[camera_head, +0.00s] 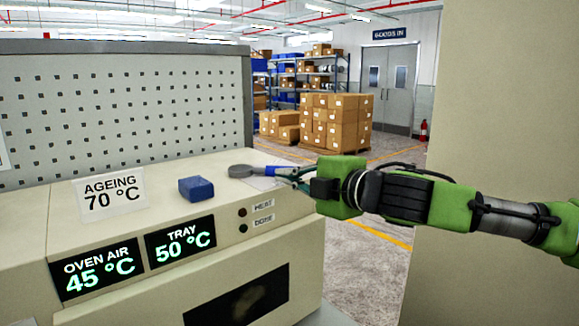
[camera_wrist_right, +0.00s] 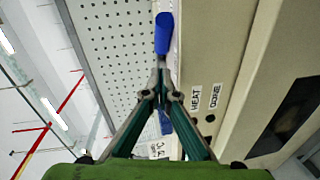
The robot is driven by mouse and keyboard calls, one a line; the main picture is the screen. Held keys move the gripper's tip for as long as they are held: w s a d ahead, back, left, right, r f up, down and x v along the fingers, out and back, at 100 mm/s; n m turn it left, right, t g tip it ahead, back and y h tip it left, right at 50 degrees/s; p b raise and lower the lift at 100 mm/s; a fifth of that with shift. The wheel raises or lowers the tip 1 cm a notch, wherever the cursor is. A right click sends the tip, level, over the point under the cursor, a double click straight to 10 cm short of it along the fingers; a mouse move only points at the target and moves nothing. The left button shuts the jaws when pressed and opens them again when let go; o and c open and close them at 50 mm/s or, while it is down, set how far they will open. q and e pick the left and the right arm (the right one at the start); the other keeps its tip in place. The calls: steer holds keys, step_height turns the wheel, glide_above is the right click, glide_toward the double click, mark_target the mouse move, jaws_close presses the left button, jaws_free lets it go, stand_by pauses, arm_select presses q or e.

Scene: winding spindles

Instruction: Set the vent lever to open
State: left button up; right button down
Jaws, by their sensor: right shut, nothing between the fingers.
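The vent lever (camera_head: 278,170) has a blue grip and joins a grey round disc (camera_head: 241,170) on top of the cream oven. The grip points right in the head view, toward my right gripper. The blue grip also shows in the right wrist view (camera_wrist_right: 164,34), just beyond the fingertips. My right gripper (camera_head: 291,175) is shut and empty, with its dark green fingers at the grip's end. I cannot tell whether they touch it. The fingers come together in the right wrist view (camera_wrist_right: 161,82). Lettering on the pale plate under the lever is not readable. My left gripper is not in view.
A blue block (camera_head: 196,188) and a white "AGEING 70 °C" sign (camera_head: 110,194) stand on the oven top (camera_head: 150,215). The front carries displays (camera_head: 181,243) and HEAT and DONE lamps (camera_head: 242,212). A perforated panel (camera_head: 120,110) rises behind. A beige wall (camera_head: 500,100) stands at right.

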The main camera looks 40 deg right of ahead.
steer(key=shift+w+d+f+p, duration=0.1)
steer(key=shift+w+d+p, duration=0.45)
steer(key=shift+w+d, duration=0.4)
steer(key=shift+w+d+f, duration=0.25)
steer(key=shift+w+d, duration=0.05)
steer(key=shift+w, duration=0.1)
steer(key=shift+p, duration=0.35)
steer(key=shift+w+d+r+p, duration=0.2)
steer(key=shift+w+d+p, duration=0.35)
steer(key=shift+p, duration=0.3)
steer(key=w+d+p, duration=0.1)
steer(key=d+p, duration=0.1)
steer(key=p, duration=0.2)
steer(key=shift+w+d, duration=0.1)
steer(key=shift+w, duration=0.25)
steer(key=shift+w+d+p, duration=0.3)
steer(key=shift+w+p, duration=0.1)
steer(key=shift+p, duration=0.2)
steer(key=shift+w+d+f, duration=0.3)
steer(key=shift+w+d, duration=0.1)
steer(key=shift+w, duration=0.3)
steer(key=shift+s+a+r, duration=0.1)
steer(key=shift+s, duration=0.05)
